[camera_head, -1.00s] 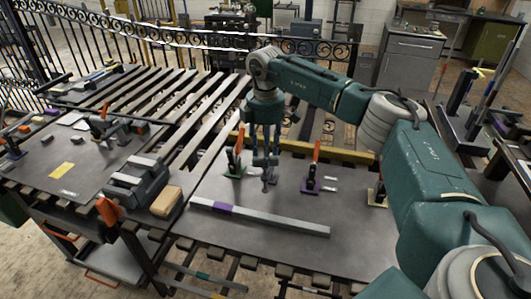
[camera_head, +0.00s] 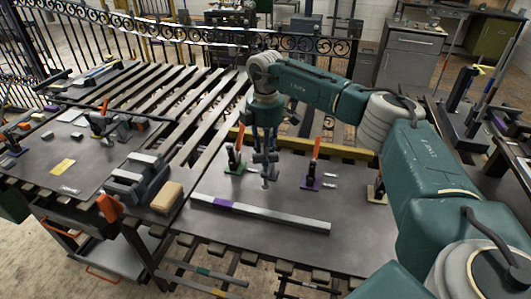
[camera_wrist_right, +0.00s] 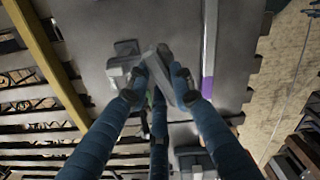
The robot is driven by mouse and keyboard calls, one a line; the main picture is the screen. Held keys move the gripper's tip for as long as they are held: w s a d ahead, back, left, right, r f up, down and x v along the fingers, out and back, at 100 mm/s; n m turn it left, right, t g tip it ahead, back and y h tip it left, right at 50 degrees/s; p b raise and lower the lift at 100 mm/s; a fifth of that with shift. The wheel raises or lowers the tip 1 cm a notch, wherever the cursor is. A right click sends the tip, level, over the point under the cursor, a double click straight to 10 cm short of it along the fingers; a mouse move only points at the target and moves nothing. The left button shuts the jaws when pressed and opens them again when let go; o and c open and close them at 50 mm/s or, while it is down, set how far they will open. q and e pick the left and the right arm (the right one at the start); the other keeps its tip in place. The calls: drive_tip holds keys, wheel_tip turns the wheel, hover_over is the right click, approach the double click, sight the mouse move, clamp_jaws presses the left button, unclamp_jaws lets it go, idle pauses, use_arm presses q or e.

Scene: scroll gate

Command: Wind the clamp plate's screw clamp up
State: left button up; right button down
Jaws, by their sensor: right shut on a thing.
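The clamp plate (camera_head: 285,198) is a dark grey sheet on the slatted table in front of me. The grey screw clamp (camera_head: 268,175) stands on it, partly hidden under my right gripper (camera_head: 265,158), which points straight down. In the right wrist view, the blue fingers of my right gripper (camera_wrist_right: 163,80) are shut on a grey bar-like part of the screw clamp (camera_wrist_right: 158,66). The clamp's grey body (camera_wrist_right: 124,64) shows beside the fingers. The exact grip contact is partly hidden by the fingers. My left gripper is not in view.
Upright toggle clamps with orange handles stand close by, one on a green base (camera_head: 234,160) and one on a purple base (camera_head: 312,176). A long grey bar with a purple band (camera_head: 270,217) lies in front. A grey vise-like block (camera_head: 135,180) stands left.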

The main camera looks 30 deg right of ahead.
drive_tip(key=n, duration=0.4)
drive_tip(key=shift+a, duration=0.15)
drive_tip(key=n, duration=0.4)
drive_tip(key=shift+a, duration=0.1)
drive_tip(key=n, duration=0.4)
drive_tip(key=shift+a, duration=0.1)
drive_tip(key=n, duration=0.4)
drive_tip(key=shift+s+a+n, duration=0.1)
drive_tip(key=shift+n, duration=0.2)
drive_tip(key=n, duration=0.3)
drive_tip(key=shift+s+f+n, duration=0.1)
drive_tip(key=shift+n, duration=0.3)
drive_tip(key=n, duration=0.4)
drive_tip(key=shift+s+b, duration=0.15)
drive_tip(key=shift+b, duration=0.15)
drive_tip(key=n, duration=0.5)
drive_tip(key=shift+s, duration=0.1)
drive_tip(key=shift+s+n, duration=0.15)
drive_tip(key=shift+n, duration=1.75)
